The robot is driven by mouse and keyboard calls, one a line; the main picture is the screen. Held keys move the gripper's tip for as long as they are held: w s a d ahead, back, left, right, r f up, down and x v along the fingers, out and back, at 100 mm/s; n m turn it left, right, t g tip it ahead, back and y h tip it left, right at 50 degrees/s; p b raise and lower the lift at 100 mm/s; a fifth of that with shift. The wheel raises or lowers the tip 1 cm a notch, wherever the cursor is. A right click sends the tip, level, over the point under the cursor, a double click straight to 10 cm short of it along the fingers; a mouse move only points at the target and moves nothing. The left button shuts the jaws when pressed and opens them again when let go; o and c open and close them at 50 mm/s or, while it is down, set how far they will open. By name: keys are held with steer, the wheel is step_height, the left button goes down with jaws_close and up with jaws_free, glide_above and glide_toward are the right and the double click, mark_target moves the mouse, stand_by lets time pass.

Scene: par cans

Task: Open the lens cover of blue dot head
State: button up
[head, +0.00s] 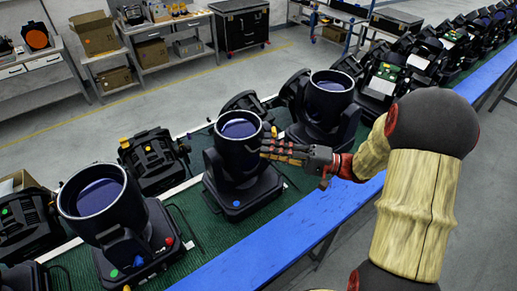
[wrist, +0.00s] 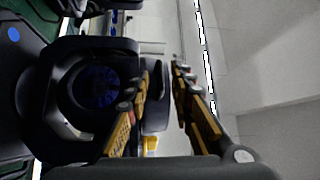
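The blue dot head (head: 235,165) is a black upright stage light in the middle of the near row, with a blue dot on its base. Its round barrel faces up and shows a dark blue lens. In the wrist view the barrel (wrist: 65,85) and lens fill the left side, and the blue dot shows at the upper left. My gripper (head: 266,143) is at the right side of the barrel's rim. In the wrist view my gripper (wrist: 162,72) has its fingers apart, the left one overlapping the barrel's edge. I cannot tell whether they touch. I cannot make out a separate lens cover.
A head with red and green dots (head: 105,205) stands to the left and another head (head: 328,105) to the right, close by. They stand on a green conveyor belt with a blue front rail (head: 270,235). Open floor lies in front. Shelves stand at the back.

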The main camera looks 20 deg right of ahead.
mark_target(259, 150)
steer(key=shift+x, duration=1.75)
steer(key=shift+c, duration=0.5)
steer(key=c, duration=0.4)
jaws_close()
